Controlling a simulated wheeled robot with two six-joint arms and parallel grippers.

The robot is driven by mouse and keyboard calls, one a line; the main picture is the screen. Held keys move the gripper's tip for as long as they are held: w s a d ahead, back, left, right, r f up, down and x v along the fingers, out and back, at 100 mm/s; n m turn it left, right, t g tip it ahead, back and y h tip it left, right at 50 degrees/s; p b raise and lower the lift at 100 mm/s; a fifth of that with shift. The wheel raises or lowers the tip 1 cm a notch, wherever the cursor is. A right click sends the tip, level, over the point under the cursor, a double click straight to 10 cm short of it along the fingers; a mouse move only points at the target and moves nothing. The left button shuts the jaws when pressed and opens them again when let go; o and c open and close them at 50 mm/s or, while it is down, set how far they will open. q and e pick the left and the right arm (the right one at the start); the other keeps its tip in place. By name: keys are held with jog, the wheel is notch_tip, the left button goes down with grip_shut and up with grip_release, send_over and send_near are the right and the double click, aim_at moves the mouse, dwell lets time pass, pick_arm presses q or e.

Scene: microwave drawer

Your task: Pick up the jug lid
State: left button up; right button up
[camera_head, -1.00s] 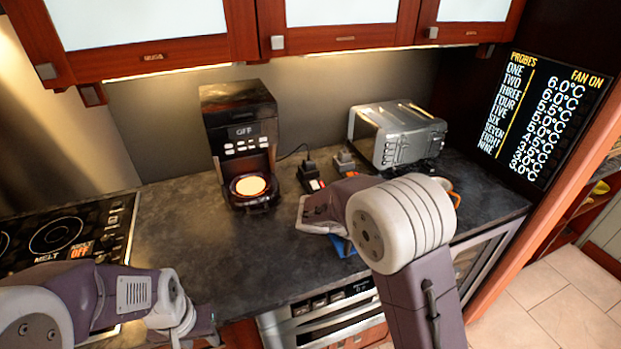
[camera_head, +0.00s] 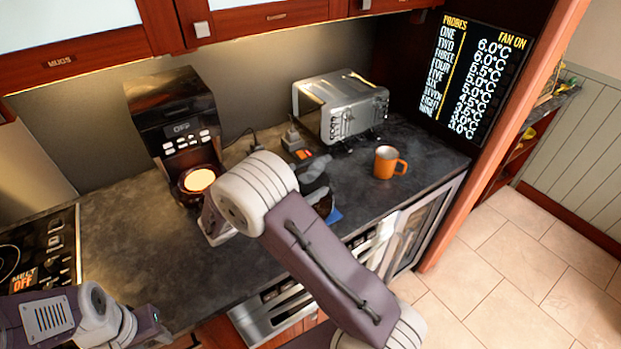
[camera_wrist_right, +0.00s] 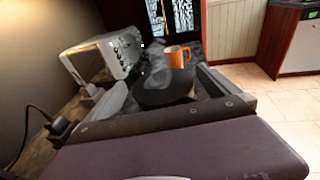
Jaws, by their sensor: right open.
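A dark round piece that looks like the jug lid (camera_wrist_right: 165,95) lies on the counter in the right wrist view, between the fingers of my right gripper (camera_wrist_right: 163,84). A grey raised part shows on top of it. In the head view my open right gripper (camera_head: 318,180) is low over the counter, with the dark piece partly hidden by its fingers and my arm. I cannot tell whether the fingers touch it. My left gripper (camera_head: 150,333) is at the bottom left of the head view, far from the lid; its fingers do not show clearly.
A coffee maker (camera_head: 172,120) stands at the back left, a toaster (camera_head: 345,105) behind the gripper. An orange mug (camera_head: 387,162) stands right of the dark piece. A blue item (camera_head: 335,215) lies at the front. A hob (camera_head: 45,245) is at left; the left counter is clear.

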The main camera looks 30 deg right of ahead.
aim_at(307, 178)
jog(key=x, duration=0.3)
jog(key=shift+s+r, duration=0.1)
jog(key=shift+w+d+f, duration=0.2)
jog(key=shift+w+d, duration=0.05)
jog(key=shift+s+a+r, duration=0.1)
jog(key=shift+s, duration=0.05)
jog(key=c, duration=1)
jog(key=r, duration=0.4)
jog(key=shift+s+d+r, duration=0.2)
jog(key=shift+s+r, duration=0.05)
jog(key=shift+r, duration=0.05)
jog(key=s+d+r, duration=0.2)
jog(key=s, duration=0.1)
jog(key=s+d+r, duration=0.2)
jog(key=s, duration=0.1)
jog(key=s+d+r, duration=0.1)
jog(key=s+r, duration=0.1)
jog(key=s, duration=0.1)
jog(key=shift+s+d+r+b, duration=0.2)
jog(key=shift+d+r+b, duration=0.05)
jog(key=shift+d+b, duration=0.15)
